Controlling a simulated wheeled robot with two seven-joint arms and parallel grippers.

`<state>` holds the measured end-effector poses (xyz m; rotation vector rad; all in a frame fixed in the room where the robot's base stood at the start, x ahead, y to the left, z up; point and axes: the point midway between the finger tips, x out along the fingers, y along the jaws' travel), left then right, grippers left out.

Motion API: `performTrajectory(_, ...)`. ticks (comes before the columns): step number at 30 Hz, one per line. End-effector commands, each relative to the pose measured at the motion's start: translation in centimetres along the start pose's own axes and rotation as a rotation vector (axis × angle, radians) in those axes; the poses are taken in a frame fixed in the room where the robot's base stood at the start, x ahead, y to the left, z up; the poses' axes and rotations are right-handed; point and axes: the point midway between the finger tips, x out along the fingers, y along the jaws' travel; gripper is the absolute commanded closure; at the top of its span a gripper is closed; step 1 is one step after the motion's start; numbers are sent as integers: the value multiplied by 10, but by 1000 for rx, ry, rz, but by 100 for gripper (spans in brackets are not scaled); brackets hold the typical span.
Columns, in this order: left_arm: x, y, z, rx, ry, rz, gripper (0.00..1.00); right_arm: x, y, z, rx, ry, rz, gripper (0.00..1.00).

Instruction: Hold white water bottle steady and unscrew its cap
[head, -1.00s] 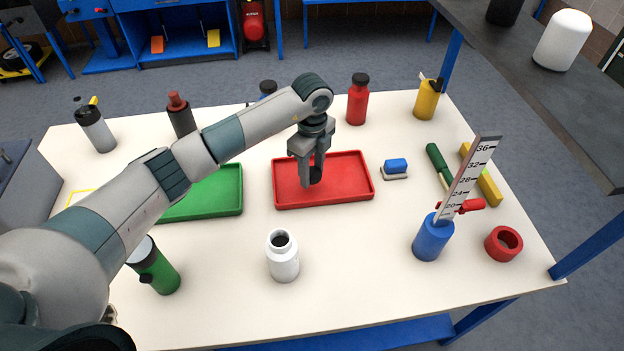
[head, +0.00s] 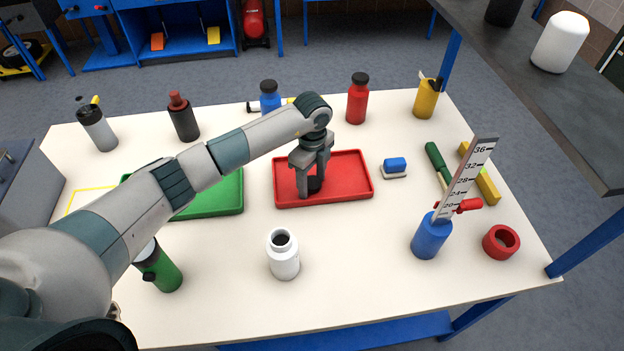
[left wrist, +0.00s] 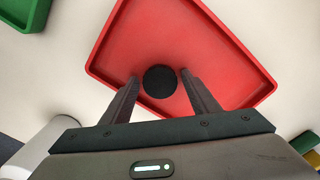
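The white water bottle (head: 283,258) stands upright on the table with its dark mouth open and no cap on it. A round black cap (head: 314,184) is in the red tray (head: 345,195), and it also shows in the left wrist view (left wrist: 160,81). My left gripper (head: 311,188) is over the red tray with its fingers on either side of the cap. In the left wrist view, a gap shows between each finger and the cap, so the gripper (left wrist: 160,79) is open. My right gripper is not in view.
A green tray (head: 215,207) lies partly behind my left arm. A green bottle (head: 160,273) stands left of the white one. A blue holder with a ruler (head: 431,238) and a red ring (head: 501,242) stand at right. Several bottles line the back.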

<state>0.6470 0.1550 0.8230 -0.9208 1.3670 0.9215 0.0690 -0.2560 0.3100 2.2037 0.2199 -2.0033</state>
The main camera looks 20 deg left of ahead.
Motion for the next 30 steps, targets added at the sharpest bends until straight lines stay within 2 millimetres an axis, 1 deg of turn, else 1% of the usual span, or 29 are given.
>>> performTrajectory(9, -1, 0, 0, 0, 0, 0, 42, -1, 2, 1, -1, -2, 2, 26)
performTrajectory(13, -5, 0, 0, 0, 0, -1, 42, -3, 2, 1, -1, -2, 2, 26)
performTrajectory(14, -6, -1, 0, 0, 0, -2, 42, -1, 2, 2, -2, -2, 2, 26)
performTrajectory(17, -13, -1, 0, 0, 0, -1, 42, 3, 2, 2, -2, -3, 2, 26)
performTrajectory(23, -41, -1, 0, 2, 0, -3, 42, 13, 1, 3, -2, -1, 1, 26)
performTrajectory(25, -54, -1, 0, 1, -2, -4, 42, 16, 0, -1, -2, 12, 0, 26)
performTrajectory(26, -58, -1, 0, 0, -1, -4, 42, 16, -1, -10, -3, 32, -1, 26)
performTrajectory(27, -65, -1, 0, 1, 0, -4, 42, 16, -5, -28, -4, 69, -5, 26)
performTrajectory(30, -81, -1, 0, 0, -1, -4, 42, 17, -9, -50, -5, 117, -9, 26)
